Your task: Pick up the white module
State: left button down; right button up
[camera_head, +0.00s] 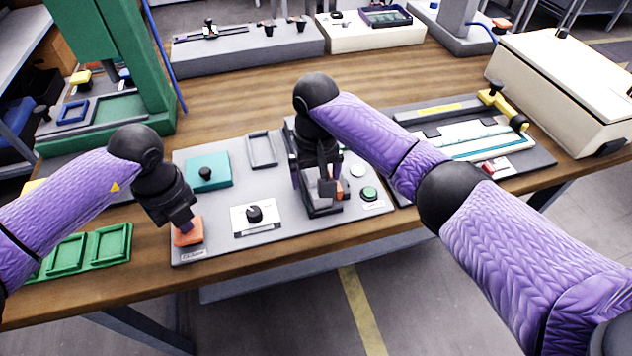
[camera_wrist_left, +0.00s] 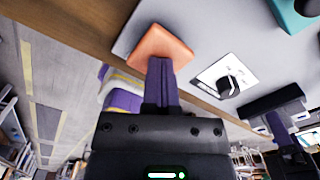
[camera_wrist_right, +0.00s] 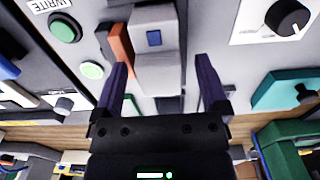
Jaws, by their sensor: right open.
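A white plate with a black knob (camera_head: 255,219) lies on the grey board, front middle, and shows at upper right in the right wrist view (camera_wrist_right: 262,28). My right gripper (camera_wrist_right: 158,62) is open above a dark fixture (camera_head: 325,205). Between and beyond its fingers is a light grey block with a blue square (camera_wrist_right: 153,62), with an orange part (camera_wrist_right: 120,45) beside it. The fingers do not close on the block. My left gripper (camera_wrist_left: 161,62) has its fingers together, its tips at an orange block (camera_head: 188,234) at the board's front left corner; contact cannot be told.
A teal block with a black knob (camera_head: 208,171) and an empty dark frame (camera_head: 262,150) are behind the white plate. A green button (camera_head: 369,194) is right of the fixture. Green trays (camera_head: 103,245) lie left. A cream box (camera_head: 565,85) stands at right.

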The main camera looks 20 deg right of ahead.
aim_at(316, 173)
grip_shut()
dwell(0.3)
jog(key=shift+r, duration=0.2)
notch_tip(316, 173, up, 15)
jog(key=shift+f, duration=0.15)
dwell(0.3)
